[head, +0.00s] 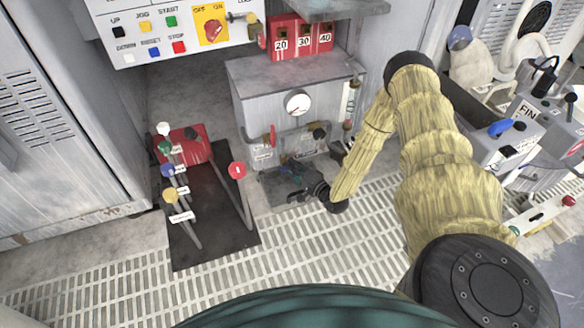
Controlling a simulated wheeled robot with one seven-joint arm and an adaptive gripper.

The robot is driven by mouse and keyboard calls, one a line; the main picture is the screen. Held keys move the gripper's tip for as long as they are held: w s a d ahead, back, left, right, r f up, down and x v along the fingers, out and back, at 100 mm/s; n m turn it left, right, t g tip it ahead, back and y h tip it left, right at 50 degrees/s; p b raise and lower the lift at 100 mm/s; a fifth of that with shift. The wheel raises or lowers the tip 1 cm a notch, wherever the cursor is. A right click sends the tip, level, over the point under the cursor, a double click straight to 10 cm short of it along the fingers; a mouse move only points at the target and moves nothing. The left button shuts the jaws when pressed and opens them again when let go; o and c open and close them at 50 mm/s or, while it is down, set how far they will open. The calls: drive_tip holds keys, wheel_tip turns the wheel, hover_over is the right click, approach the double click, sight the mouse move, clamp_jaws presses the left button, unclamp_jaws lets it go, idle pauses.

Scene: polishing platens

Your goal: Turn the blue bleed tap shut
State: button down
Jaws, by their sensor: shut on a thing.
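My gripper (298,191) is black and reaches in from the right, low in front of the grey tank cabinet (262,103). Its fingers point left, just above the floor grating, beneath the cabinet's front pipework. A small dark blue-green piece (288,170) shows at the fingers and looks like the blue bleed tap. My gripper is shut on it. The fingers and shadow partly hide it, so its handle angle cannot be told.
A red-handled tap (272,136) and a gauge (297,103) are on the cabinet front. Levers with coloured knobs, including a red one (237,170), rise from a black plate (210,237) at left. A separate blue handle (500,128) is on the right-hand unit.

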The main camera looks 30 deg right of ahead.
drive_tip(key=shift+s+f, duration=0.1)
drive_tip(key=c, duration=1.5)
unclamp_jaws()
drive_tip(key=s, duration=0.4)
drive_tip(key=s+d, duration=0.1)
drive_tip(key=s, duration=0.3)
drive_tip(key=s+d, duration=0.1)
drive_tip(key=s, duration=0.2)
drive_tip(key=shift+s+r, duration=0.3)
drive_tip(key=shift+s, duration=0.1)
